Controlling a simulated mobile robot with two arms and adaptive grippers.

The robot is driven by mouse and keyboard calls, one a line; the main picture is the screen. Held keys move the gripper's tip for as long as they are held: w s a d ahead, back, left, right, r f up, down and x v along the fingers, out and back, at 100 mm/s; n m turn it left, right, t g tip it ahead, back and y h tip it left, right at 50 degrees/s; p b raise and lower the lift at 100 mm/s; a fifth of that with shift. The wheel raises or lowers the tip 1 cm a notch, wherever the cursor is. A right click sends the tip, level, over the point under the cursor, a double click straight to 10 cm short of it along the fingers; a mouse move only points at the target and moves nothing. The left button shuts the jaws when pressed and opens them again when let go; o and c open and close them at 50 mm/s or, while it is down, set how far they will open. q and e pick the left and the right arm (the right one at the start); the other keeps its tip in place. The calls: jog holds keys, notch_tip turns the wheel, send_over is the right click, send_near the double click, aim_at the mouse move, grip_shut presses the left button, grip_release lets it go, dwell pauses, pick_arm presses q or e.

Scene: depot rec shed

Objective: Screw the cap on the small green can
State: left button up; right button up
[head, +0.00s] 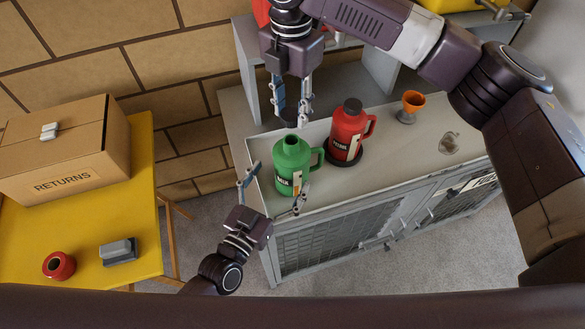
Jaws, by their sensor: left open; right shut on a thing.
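The small green can (287,175) stands upright near the left front corner of the grey cabinet top, its mouth open and its handle to the right. My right gripper (290,108) points down just above the can's mouth, shut on a dark round cap (290,114). The cap is apart from the can in the picture. The fingers partly hide it. My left gripper (271,190) is open at the can's front left, one finger at its left and one in front of its lower right. I cannot tell whether the fingers touch the can.
A red can (346,137) with a black cap stands on a dark round base right of the green can. A yellow table (147,206) at left holds a RETURNS box (60,150).

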aim_at(292, 159)
pick_arm(q)
jog(key=x, duration=0.6)
jog(key=shift+w+d, duration=0.1)
jog(key=shift+w, duration=0.15)
jog(key=shift+c, duration=0.6)
jog(key=c, duration=1.7)
pick_arm(e)
jog(key=shift+f, duration=2.5)
jog(key=shift+f, duration=0.9)
jog(key=shift+f, duration=0.55)
